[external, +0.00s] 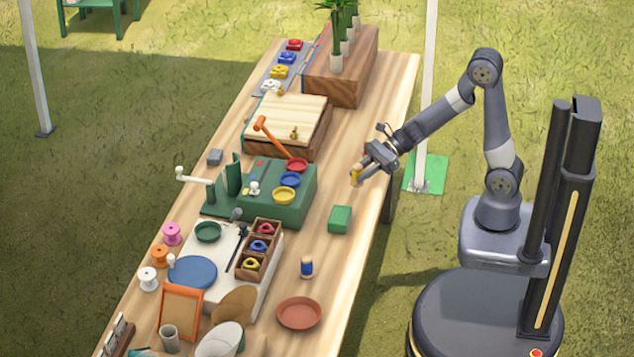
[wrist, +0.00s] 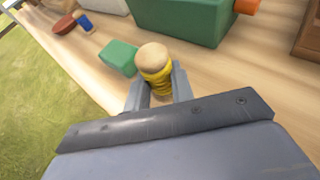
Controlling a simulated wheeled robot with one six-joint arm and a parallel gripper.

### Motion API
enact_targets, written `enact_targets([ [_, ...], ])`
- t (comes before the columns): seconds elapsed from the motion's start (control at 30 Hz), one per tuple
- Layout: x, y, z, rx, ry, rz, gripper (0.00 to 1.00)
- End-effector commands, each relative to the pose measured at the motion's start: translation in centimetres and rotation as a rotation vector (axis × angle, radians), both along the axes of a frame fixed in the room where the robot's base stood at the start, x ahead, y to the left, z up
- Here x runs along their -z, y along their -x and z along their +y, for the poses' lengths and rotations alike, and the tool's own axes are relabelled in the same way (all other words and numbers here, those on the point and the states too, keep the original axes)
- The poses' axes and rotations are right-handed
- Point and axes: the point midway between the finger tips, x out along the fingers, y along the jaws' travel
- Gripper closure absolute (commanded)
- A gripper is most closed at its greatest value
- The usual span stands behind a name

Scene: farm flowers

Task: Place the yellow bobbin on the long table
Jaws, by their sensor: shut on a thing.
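The yellow bobbin (wrist: 155,72) has a pale wooden top and yellow thread. It is held upright between the fingers of my gripper (wrist: 158,92) in the wrist view. In the external view my gripper (external: 362,174) is near the right edge of the long table (external: 345,255), with the small yellow bobbin (external: 355,176) at its tips. The bobbin appears to be above the tabletop; I cannot tell the exact gap. Its lower end is partly hidden by the fingers in the wrist view.
A green block (external: 340,219) lies close by on the table. A blue bobbin (external: 307,266) and a terracotta dish (external: 299,313) are nearer the front. A green machine (external: 290,208) stands left. Bare wood lies between the green block and the wooden box (external: 312,143).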

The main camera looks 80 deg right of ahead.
Motion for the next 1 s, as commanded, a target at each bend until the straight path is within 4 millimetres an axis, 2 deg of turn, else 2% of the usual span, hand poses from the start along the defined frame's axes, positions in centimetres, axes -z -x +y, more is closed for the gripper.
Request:
enact_targets([
  [0.3,4.0,0.0,0.0,0.001,-0.001,0.001,0.99],
  [0.73,4.5,0.0,0.0,0.001,0.000,-0.002,0.99],
  [0.77,4.4,0.0,0.0,0.001,0.000,-0.002,0.76],
  [1.0,4.3,0.0,0.0,0.001,0.001,-0.001,0.56],
])
